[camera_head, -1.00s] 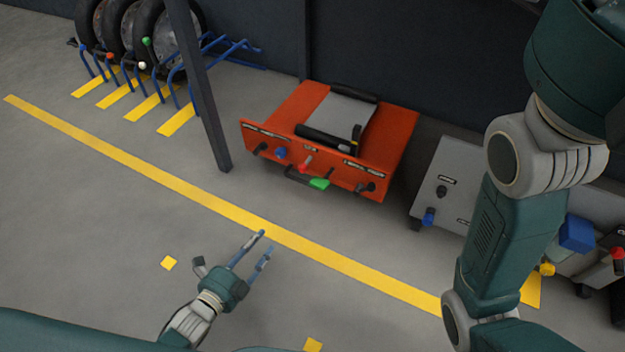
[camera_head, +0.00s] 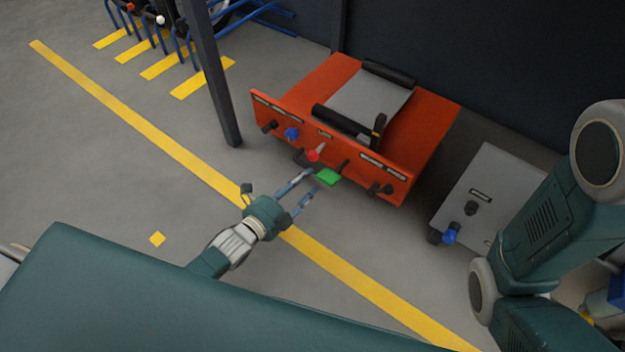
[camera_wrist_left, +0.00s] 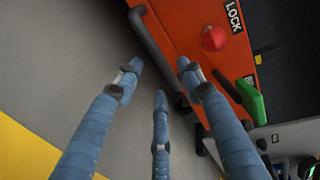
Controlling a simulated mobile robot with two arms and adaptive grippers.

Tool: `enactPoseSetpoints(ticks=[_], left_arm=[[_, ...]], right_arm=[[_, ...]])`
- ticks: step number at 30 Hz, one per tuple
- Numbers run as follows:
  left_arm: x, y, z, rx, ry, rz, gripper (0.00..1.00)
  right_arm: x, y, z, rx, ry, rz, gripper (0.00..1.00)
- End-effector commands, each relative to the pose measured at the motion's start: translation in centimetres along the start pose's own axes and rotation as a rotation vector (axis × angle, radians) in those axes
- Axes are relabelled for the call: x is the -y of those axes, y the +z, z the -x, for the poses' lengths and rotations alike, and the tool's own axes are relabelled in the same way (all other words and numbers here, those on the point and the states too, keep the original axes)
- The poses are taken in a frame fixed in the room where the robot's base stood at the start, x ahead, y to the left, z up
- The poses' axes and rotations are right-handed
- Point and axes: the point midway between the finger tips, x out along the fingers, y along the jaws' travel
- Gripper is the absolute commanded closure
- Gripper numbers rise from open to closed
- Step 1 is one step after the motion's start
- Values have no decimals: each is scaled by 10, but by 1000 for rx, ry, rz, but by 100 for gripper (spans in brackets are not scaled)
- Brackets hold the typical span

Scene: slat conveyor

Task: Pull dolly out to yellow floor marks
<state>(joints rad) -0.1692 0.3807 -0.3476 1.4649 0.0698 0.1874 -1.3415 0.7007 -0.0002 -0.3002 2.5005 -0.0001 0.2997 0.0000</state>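The orange dolly (camera_head: 425,125) stands beyond the long yellow line, with a grey pad and black rollers on top. Its front carries a red knob (camera_head: 313,155), a green lever (camera_head: 327,177) and a dark handle bar. My left gripper (camera_head: 310,183) is open and empty just in front of it. In the left wrist view the handle bar (camera_wrist_left: 160,52) runs ahead of the spread fingers (camera_wrist_left: 160,75); I cannot tell whether they touch. The red knob (camera_wrist_left: 214,39) has a LOCK label beside it. A small yellow floor mark (camera_head: 157,239) lies at left. My right gripper is out of view.
A dark post (camera_head: 212,80) stands left of the dolly. A grey unit (camera_head: 495,185) with a blue knob stands to its right, near my right arm. Blue racks stand at the upper left. The floor in front of the dolly is open.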

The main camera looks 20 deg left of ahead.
Motion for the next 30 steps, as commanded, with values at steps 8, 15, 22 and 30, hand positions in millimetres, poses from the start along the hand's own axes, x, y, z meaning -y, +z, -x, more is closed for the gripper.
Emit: enactPoseSetpoints(ticks=[8,15,22,30], left_arm=[[-2,0,-36,1,0,1,61],[0,0,-40,0,1,1,61],[0,0,-40,0,1,1,83],[0,0,-40,0,1,1,100]], right_arm=[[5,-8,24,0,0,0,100],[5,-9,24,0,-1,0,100],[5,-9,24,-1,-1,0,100],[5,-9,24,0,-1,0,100]])
